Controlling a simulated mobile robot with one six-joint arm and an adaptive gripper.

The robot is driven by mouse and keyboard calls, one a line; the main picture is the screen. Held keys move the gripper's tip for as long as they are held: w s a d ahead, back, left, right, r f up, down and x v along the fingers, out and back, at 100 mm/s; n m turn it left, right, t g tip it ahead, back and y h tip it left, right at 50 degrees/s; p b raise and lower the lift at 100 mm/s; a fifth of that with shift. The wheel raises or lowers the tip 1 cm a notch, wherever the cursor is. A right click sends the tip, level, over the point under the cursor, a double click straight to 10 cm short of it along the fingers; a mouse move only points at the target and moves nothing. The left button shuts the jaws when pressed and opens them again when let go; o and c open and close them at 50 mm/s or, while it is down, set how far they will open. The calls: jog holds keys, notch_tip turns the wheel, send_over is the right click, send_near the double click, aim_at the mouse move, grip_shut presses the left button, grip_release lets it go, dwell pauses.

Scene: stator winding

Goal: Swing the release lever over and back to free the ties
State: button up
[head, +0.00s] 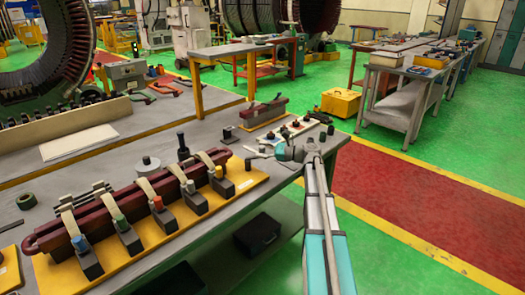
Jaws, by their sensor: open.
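A long dark red coil bar (140,205) lies on a yellow board (262,180) on the near bench. Several cream ties (159,190) arch over the bar. Along its front stand several dark blocks (128,238) with coloured caps, blue, green, red and yellow among them. My gripper (266,151) is open, at the right edge of the bench, right of the bar's far end and apart from it. Its fingers are small here. I cannot tell which part is the release lever; a white panel with dark and red knobs (290,131) sits just behind my gripper.
A second dark red bar (263,111) lies farther back on the bench. A black post (183,147) and a round grey piece (148,164) stand behind the ties. A black bin (257,235) is on the shelf below. Right of the bench, the green floor (395,250) is open.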

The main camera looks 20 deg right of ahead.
grip_shut()
